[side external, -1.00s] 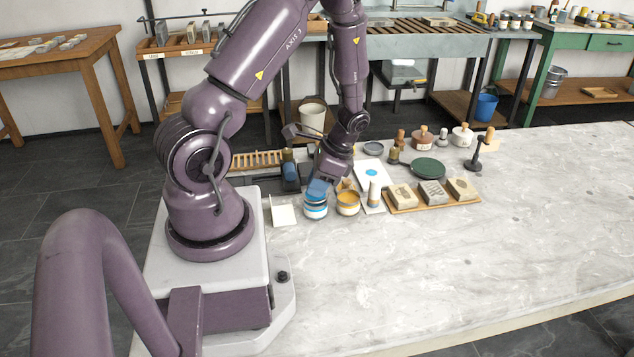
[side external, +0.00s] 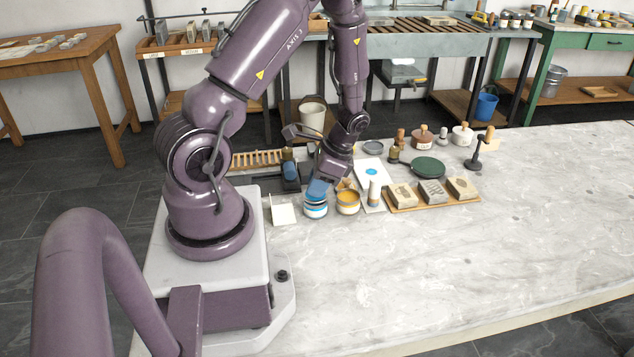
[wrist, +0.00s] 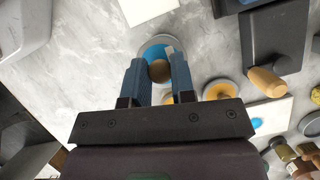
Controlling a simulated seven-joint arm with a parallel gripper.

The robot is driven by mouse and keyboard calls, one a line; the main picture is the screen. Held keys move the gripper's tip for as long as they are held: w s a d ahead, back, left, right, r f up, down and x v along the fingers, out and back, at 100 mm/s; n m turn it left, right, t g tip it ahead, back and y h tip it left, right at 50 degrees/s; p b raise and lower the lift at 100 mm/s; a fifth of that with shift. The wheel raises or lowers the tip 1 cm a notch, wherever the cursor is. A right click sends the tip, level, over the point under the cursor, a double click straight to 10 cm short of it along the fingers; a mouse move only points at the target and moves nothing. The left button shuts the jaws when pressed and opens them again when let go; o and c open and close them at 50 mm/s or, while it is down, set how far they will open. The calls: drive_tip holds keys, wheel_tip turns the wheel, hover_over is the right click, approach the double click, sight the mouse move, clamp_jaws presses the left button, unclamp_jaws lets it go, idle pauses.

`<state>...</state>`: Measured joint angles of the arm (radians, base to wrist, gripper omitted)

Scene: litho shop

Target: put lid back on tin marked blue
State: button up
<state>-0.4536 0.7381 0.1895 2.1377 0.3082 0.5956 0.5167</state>
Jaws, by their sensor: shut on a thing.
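The blue-marked tin (side external: 316,211), white with blue bands, stands at the near edge of the group of items. My gripper (side external: 318,189) points down directly over it. In the wrist view my gripper (wrist: 157,68) is shut on a round brown knob (wrist: 159,71), which I take to be the lid's. A blue and grey round shape (wrist: 154,47) shows just beyond the fingertips. The fingers hide much of the lid, so I cannot tell if it is seated on the tin or just above it.
A yellow-banded tin (side external: 348,203) stands close to the right, with ochre showing at its top. A white bottle (side external: 374,192) and a wooden tray (side external: 411,206) of stone blocks are further right. The marble front is clear.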

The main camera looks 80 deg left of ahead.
idle(0.4)
drive_tip(key=o, duration=1.5)
drive_tip(key=shift+c, duration=0.2)
drive_tip(key=shift+r, duration=3.5)
clamp_jaws()
drive_tip(key=shift+f, duration=0.1)
